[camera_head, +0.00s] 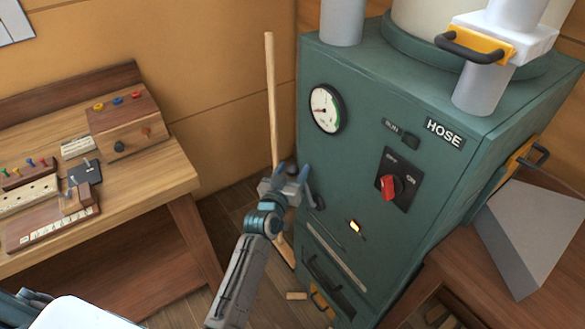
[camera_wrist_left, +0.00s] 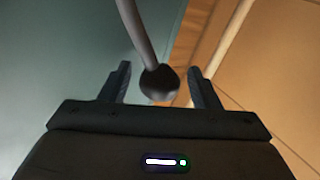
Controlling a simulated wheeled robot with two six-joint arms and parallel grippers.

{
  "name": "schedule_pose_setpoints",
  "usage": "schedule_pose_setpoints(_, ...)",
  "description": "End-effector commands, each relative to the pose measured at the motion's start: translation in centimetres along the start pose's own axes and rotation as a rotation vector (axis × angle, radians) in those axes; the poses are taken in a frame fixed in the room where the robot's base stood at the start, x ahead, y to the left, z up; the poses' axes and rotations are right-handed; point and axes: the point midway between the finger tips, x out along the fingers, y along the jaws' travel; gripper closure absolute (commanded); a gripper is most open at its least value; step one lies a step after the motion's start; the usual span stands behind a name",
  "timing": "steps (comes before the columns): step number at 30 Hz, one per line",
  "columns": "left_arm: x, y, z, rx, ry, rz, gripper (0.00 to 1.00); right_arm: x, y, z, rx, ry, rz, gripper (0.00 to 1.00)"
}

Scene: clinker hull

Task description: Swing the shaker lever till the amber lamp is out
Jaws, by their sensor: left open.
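The green cabinet (camera_head: 340,160) carries the amber lamp (camera_head: 355,226), which glows low on its front. The shaker lever shows in the left wrist view as a grey rod ending in a dark round knob (camera_wrist_left: 160,82). My left gripper (camera_head: 292,172) is open at the cabinet's left side. In the left wrist view the knob appears between the two open fingers, with a gap on each side; how deep it sits is hard to tell. In the head view the gripper largely hides the lever. My right gripper is not in view.
The cabinet front has a gauge (camera_head: 326,109), a red rotary switch (camera_head: 389,187) and a HOSE label (camera_head: 444,133). A pale wooden pole (camera_head: 271,90) stands behind my gripper. A workbench (camera_head: 150,195) with small boards is at left. A grey wedge (camera_head: 530,235) sits at right.

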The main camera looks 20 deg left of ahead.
Motion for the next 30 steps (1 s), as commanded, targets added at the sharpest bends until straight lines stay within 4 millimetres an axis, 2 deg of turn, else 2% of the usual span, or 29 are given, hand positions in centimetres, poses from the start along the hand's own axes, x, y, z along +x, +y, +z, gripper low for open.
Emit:
schedule_pose_setpoints(10,0.40,-0.01,0.02,0.000,0.000,0.000,0.46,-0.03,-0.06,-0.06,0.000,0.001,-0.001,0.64)
schedule_pose_setpoints(18,0.38,-0.01,0.02,0.000,0.000,0.000,0.99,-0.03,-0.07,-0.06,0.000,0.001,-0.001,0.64)
schedule_pose_setpoints(30,0.41,-0.08,0.07,0.017,0.011,0.002,1.00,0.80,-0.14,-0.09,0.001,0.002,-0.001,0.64)
